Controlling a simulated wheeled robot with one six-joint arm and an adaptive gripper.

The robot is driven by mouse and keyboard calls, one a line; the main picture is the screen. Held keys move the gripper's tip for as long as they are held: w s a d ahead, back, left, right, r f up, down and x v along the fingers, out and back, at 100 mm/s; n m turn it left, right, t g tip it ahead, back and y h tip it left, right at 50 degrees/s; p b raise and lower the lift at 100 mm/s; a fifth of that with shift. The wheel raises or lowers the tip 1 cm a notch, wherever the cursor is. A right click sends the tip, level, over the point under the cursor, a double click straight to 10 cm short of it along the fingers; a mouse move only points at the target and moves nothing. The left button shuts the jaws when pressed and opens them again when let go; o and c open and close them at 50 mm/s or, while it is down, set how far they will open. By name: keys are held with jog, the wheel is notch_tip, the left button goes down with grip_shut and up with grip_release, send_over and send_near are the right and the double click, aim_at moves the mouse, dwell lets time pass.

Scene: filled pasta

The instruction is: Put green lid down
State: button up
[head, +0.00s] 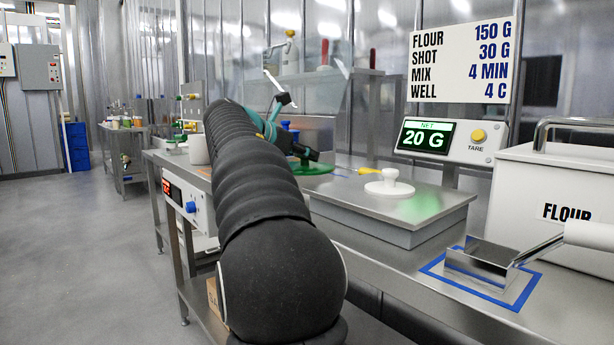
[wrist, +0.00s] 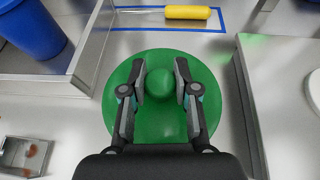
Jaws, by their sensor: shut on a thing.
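The green lid (wrist: 150,60) is a round green disc with a round knob (wrist: 160,84) in its middle. In the wrist view my gripper (wrist: 160,80) has one finger on each side of the knob and is shut on it. In the head view the green lid (head: 312,168) shows only in part, beyond my dark arm, near the steel counter. My gripper (head: 308,155) is small and partly hidden there. I cannot tell whether the lid touches the surface under it.
In the wrist view a yellow-handled tool (wrist: 188,12) lies in a blue outline, with a blue container (wrist: 35,28) at the left. A scoop (head: 480,262) and flour bin (head: 560,215) are at the right.

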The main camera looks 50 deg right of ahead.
jog(key=shift+w+d+f, duration=0.2)
jog(key=shift+d+f, duration=0.2)
jog(key=shift+d, duration=0.2)
jog(key=shift+f+b, duration=0.8)
jog(key=shift+f, duration=1.15)
jog(key=shift+f, duration=0.15)
jog(key=o, duration=0.9)
jog(key=shift+a+r, duration=0.1)
jog(key=shift+r, duration=0.1)
jog(key=p+v, duration=0.1)
jog(key=v, duration=1.1)
jog(key=shift+f, duration=0.1)
